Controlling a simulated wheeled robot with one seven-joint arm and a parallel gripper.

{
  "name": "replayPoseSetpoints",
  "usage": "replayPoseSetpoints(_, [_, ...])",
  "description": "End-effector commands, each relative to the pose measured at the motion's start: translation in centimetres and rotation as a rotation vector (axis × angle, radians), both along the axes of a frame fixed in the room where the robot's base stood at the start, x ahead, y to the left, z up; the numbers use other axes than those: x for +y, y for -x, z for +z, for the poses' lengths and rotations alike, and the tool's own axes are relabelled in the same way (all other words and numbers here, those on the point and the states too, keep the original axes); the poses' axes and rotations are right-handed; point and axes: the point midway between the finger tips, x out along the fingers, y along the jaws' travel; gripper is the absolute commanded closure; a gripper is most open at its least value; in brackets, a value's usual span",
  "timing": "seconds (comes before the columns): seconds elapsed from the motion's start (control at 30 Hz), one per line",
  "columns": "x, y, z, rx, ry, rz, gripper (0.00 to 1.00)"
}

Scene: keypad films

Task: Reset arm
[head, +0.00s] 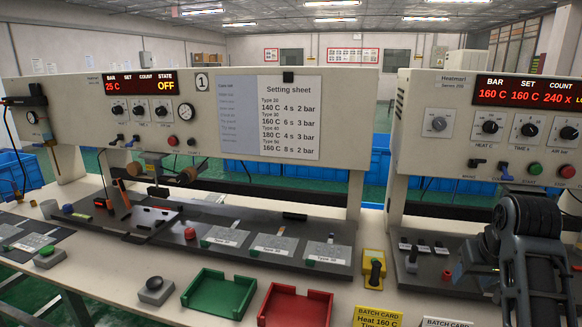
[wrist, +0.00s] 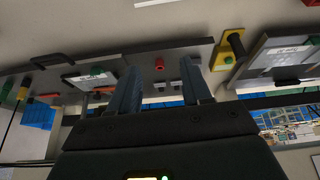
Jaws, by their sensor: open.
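My arm (head: 535,245) stands at the right of the head view, in front of the right-hand press. It hides part of that press's front and base; I cannot make out the fingertips there. In the wrist view my gripper (wrist: 172,78) shows two blue-grey fingers, apart, with nothing held between them. The picture there is upside down. Beyond the fingers lie a dark bench base and small red and white parts, apart from the fingers as far as I can tell.
The left press (head: 185,110) reads 25 C and OFF; the right press display (head: 527,92) reads 160 C, 160 C, 240. A yellow holder with a black handle (head: 375,268) stands between them. A green tray (head: 219,293) and a red tray (head: 295,305) sit in front, both empty.

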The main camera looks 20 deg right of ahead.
Motion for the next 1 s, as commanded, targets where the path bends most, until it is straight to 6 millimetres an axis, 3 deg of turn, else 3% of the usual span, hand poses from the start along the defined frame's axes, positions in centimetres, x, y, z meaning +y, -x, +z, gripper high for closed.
replayPoseSetpoints(0.27, [3.0,0.7,-4.3,-0.040,0.054,0.052,0.52])
replayPoseSetpoints(0.47, [6.9,2.5,-8.6,-0.102,0.119,0.121,0.52])
replayPoseSetpoints(0.7, [13.0,6.2,-12.6,-0.216,0.194,0.231,0.52])
replayPoseSetpoints(1.0, [20.3,12.8,-13.9,-0.379,0.248,0.363,0.52])
